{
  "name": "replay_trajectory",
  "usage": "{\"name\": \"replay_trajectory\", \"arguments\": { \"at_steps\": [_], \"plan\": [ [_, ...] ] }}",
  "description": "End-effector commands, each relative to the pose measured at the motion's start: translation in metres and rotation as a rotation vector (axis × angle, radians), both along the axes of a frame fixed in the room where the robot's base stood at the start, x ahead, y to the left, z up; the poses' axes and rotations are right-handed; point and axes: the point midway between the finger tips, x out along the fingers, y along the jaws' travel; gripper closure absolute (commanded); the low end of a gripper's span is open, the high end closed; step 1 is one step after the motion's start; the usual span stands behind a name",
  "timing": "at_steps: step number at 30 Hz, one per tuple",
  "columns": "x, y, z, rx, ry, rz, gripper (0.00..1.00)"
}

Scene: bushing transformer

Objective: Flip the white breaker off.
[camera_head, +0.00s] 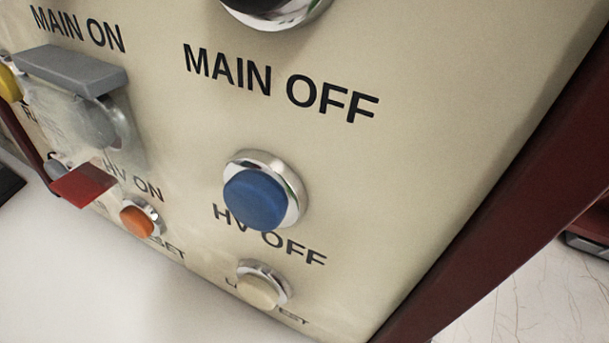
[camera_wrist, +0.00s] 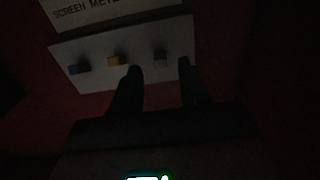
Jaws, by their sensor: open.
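In the dark wrist view, a pale plate (camera_wrist: 100,48) carries a row of small breakers. The white breaker (camera_wrist: 161,58) looks grey in the low light and is the rightmost one I can see. My gripper (camera_wrist: 159,67) is open, with one dark finger to the left of the white breaker and one to its right. The breaker appears between the fingertips in the picture. I cannot tell whether either finger touches it, or which way its lever is tilted. The head view shows neither the breakers nor my gripper.
A yellow breaker (camera_wrist: 114,61) sits just left of my left finger, and a blue breaker (camera_wrist: 79,66) is farther left. A labelled plate (camera_wrist: 100,10) is above. The head view shows a cream panel (camera_head: 400,170) with a blue button (camera_head: 254,199) and a grey-lidded cover (camera_head: 75,70).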

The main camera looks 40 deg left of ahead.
Motion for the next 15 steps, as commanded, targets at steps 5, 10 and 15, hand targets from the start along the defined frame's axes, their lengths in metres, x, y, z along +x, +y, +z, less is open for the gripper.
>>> {"name": "replay_trajectory", "arguments": {
  "at_steps": [5, 10, 15],
  "plan": [
    [0.025, 0.006, -0.002, 0.001, 0.0, -0.002, 0.55],
    [0.034, 0.009, -0.001, 0.0, 0.0, 0.001, 0.55],
    [0.036, 0.009, 0.0, 0.0, 0.0, 0.001, 0.55]
  ]
}}
